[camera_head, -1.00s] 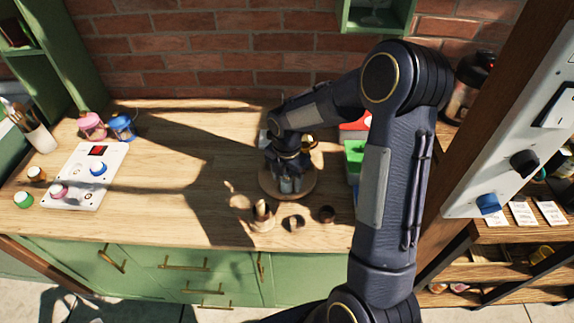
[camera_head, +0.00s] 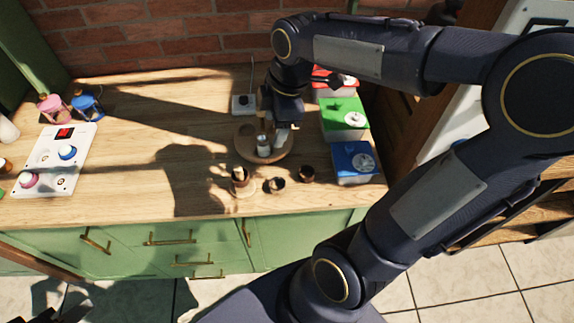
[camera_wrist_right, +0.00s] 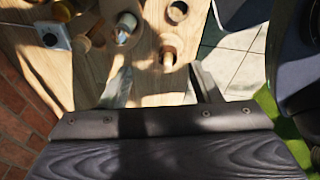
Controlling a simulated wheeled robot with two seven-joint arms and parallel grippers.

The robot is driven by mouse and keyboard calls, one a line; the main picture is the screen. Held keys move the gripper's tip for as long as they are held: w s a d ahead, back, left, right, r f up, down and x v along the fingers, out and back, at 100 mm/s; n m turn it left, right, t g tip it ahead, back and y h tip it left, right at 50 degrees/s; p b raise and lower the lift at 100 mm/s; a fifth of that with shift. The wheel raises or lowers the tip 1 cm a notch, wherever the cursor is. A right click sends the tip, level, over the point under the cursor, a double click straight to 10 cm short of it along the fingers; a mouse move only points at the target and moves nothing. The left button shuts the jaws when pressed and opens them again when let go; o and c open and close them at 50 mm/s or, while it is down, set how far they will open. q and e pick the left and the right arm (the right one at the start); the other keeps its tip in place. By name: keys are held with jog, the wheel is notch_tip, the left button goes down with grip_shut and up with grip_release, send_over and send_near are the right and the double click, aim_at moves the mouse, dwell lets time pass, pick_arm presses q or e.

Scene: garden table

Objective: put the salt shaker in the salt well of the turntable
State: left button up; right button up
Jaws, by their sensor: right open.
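The turntable (camera_head: 245,150) is a round wooden disc on the table, partly hidden by my right arm. A small pale, grey-topped shaker (camera_head: 263,142), which looks like the salt shaker, stands upright on its front part. It also shows in the wrist view (camera_wrist_right: 124,30). I cannot tell which well it is in. My right gripper (camera_head: 284,133) is just to the right of and behind it, low over the disc. In the wrist view its two fingers (camera_wrist_right: 161,84) are apart with bare wood between them.
Small wooden cups (camera_head: 276,185) stand in front of the turntable. Red, green (camera_head: 343,120) and blue (camera_head: 353,165) boxes line the right side. A white knobbed box (camera_head: 243,104) is behind. A white panel (camera_head: 50,170) is at left. The middle-left tabletop is clear.

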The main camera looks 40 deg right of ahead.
jog(key=s+a+f+m+t+y, duration=0.1)
jog(key=s+a+m, duration=0.4)
jog(key=s+m, duration=0.8)
jog(key=m+t+y, duration=0.1)
jog(key=m+t, duration=0.1)
jog(key=shift+a+t, duration=0.3)
